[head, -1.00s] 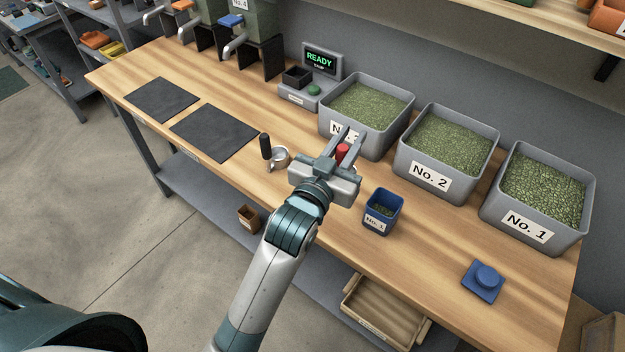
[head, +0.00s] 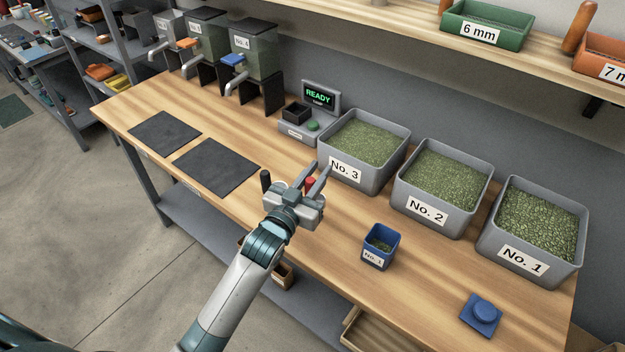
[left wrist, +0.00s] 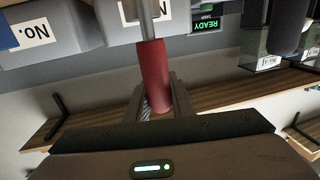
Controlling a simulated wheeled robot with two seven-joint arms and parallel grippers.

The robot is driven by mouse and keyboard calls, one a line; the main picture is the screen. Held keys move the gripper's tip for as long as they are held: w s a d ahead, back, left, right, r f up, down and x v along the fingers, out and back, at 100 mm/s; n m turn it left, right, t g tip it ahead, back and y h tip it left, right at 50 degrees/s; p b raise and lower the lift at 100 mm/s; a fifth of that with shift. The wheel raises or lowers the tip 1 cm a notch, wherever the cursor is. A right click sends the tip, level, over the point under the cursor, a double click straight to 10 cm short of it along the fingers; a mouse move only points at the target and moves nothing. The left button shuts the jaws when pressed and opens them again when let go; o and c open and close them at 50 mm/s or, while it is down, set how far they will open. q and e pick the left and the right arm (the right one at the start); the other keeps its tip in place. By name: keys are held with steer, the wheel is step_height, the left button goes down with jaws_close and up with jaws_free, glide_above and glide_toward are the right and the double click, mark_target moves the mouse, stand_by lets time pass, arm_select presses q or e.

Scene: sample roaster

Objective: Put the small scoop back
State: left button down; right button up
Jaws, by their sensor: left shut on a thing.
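My left gripper (head: 312,178) is shut on a red handle (head: 310,183), which I take as the small scoop's, held above the bench in front of bin No. 3. In the left wrist view the red handle (left wrist: 154,75) sits between the fingers, with a grey metal shaft (left wrist: 150,20) running from it. The scoop's bowl is not clearly visible. Another item with an upright black handle (head: 265,180) stands just left of the gripper, mostly hidden behind it. My right gripper is not in view.
Bins No. 3 (head: 345,172), No. 2 (head: 427,212) and No. 1 (head: 523,258) line the back. A small blue cup (head: 376,258) and a blue square piece (head: 481,314) stand in front. A scale (head: 300,128) and two dark mats (head: 215,168) are further left.

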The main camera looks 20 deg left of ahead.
arm_select(q)
steer(key=shift+w+a+f, duration=0.5)
steer(key=shift+a+f, duration=0.05)
steer(key=shift+a, duration=0.2)
step_height(320, 180, down, 4)
steer(key=shift+p, duration=0.8)
steer(key=c, duration=1.5)
jaws_free()
steer(key=shift+f, duration=0.1)
steer(key=shift+c, duration=0.2)
